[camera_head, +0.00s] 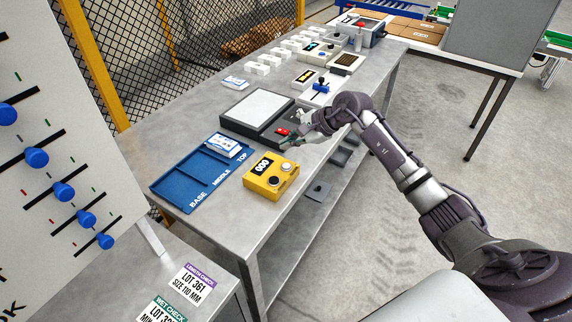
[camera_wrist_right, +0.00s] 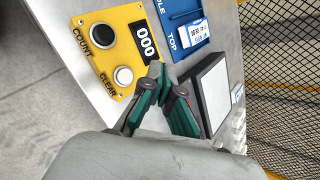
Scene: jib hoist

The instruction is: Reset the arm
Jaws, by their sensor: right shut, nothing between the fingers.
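My right arm (camera_head: 395,160) reaches in from the lower right of the head view, over the front edge of the steel bench. My right gripper (camera_head: 290,140) is above the bench, just behind the yellow counter box. In the wrist view its green fingers (camera_wrist_right: 164,74) are together and empty, close to the edge of the box. The yellow counter box (camera_head: 272,191) has a display reading 000, one black button and one white button. It shows larger at the upper left of the wrist view (camera_wrist_right: 106,32). My left gripper is not in view.
Several white blocks (camera_head: 272,60) line the bench's back. A pegged board (camera_head: 60,130) stands left.

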